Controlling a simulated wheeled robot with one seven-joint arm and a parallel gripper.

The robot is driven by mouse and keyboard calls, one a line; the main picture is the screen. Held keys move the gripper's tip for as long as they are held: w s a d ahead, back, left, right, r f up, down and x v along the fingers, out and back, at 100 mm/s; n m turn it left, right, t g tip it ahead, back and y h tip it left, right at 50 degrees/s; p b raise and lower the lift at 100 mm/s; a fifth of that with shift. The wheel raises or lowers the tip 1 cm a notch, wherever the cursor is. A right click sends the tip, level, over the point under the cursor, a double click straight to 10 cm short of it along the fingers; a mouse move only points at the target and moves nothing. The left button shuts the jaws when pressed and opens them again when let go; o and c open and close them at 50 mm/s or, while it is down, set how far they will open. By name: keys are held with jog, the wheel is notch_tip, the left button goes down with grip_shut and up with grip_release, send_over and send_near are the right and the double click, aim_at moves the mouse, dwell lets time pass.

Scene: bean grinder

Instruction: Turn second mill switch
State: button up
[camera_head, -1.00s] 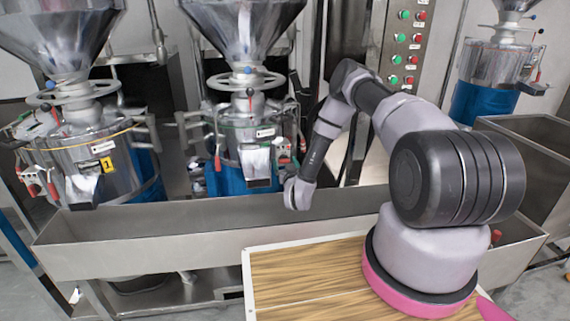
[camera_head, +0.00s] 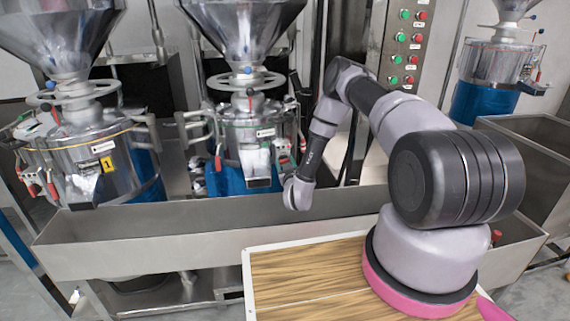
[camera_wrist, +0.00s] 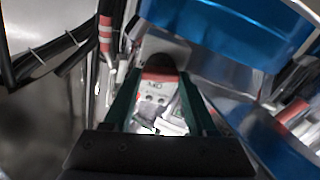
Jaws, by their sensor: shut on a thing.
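The second mill (camera_head: 242,133) is the middle one, with a metal body, a funnel on top and a blue lower part. My gripper (camera_wrist: 158,78) is at the mill's right side, low on its body. In the wrist view its dark green fingers are shut on a small switch (camera_wrist: 159,74) with a red top and a metal plate below it. In the head view the fingers and the switch are mostly hidden behind my wrist, so the switch's turn angle cannot be read there.
A mill labelled 1 (camera_head: 95,160) stands at the left, and another mill (camera_head: 490,75) at the far right. A long metal trough (camera_head: 160,232) runs in front. A button panel (camera_head: 405,45) stands behind my arm. Blue surfaces (camera_wrist: 235,25) lie close to my fingers.

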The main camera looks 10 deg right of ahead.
jog(key=n, duration=0.4)
jog(key=shift+a+n, duration=0.15)
jog(key=shift+n, duration=0.15)
jog(key=n, duration=0.3)
jog(key=shift+a+f+n, duration=0.1)
jog(key=shift+n, duration=0.3)
jog(key=n, duration=0.4)
jog(key=shift+f+n, duration=0.15)
jog(key=shift+n, duration=1.25)
jog(key=o, duration=1.4)
jog(key=shift+c, duration=0.2)
jog(key=s, duration=1.1)
